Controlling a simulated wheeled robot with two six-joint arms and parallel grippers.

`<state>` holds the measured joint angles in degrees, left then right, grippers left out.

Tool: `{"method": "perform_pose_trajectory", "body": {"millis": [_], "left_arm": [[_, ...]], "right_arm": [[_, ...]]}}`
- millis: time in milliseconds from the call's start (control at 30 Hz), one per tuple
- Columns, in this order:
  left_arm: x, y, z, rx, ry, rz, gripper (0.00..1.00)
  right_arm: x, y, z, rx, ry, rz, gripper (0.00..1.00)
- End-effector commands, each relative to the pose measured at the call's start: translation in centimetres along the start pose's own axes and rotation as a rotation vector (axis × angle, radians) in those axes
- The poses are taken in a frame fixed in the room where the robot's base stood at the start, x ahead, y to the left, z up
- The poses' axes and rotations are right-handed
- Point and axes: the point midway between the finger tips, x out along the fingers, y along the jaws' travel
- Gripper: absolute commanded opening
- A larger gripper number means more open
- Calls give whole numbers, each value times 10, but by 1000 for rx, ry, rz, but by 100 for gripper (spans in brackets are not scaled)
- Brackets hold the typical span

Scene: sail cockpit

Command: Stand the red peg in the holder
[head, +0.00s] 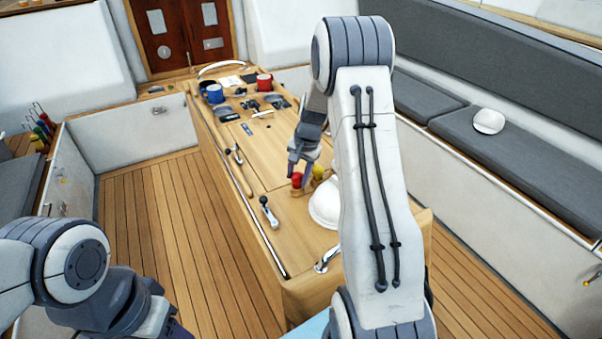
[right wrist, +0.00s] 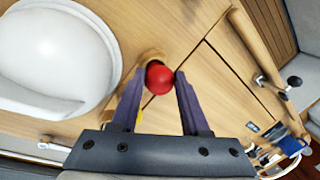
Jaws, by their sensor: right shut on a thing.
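The red peg (head: 297,180) shows as a round red head on the wooden table, at the fingertips of my right gripper (head: 304,171). In the right wrist view the red peg (right wrist: 159,78) sits between the two fingertips, and my right gripper (right wrist: 160,84) is shut on it. A light wooden piece, seemingly the holder (right wrist: 151,57), shows just beyond the red head. The peg's lower part is hidden, so I cannot tell whether it stands in the holder. A yellow-headed peg (head: 318,172) is close beside it. My left arm is at lower left, its fingers out of view.
A white rounded object (head: 325,205) is close to the pegs, partly behind my right arm. Winch handles (head: 268,212), a blue mug (head: 215,93) and a red mug (head: 264,82) are on the table. Grey-cushioned benches flank it. The left floor is clear.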

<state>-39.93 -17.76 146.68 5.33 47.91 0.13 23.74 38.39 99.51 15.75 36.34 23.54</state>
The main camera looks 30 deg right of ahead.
Motion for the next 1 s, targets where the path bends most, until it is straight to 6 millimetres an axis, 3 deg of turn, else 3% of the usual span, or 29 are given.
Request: {"method": "perform_pose_trajectory", "body": {"millis": [267, 300, 367, 400, 600, 667, 1000], "left_arm": [[0, 0, 0, 0, 0, 0, 55], [0, 0, 0, 0, 0, 0, 55], [0, 0, 0, 0, 0, 0, 55], [0, 0, 0, 0, 0, 0, 55], [0, 0, 0, 0, 0, 0, 55], [0, 0, 0, 0, 0, 0, 55], [-3, 0, 0, 0, 0, 0, 55]], "right_arm": [[0, 0, 0, 0, 0, 0, 0], [0, 0, 0, 0, 0, 0, 53], [0, 0, 0, 0, 0, 0, 76], [0, 0, 0, 0, 0, 0, 80], [0, 0, 0, 0, 0, 0, 80], [0, 0, 0, 0, 0, 0, 99], [-3, -1, 0, 0, 0, 0, 100]]}}
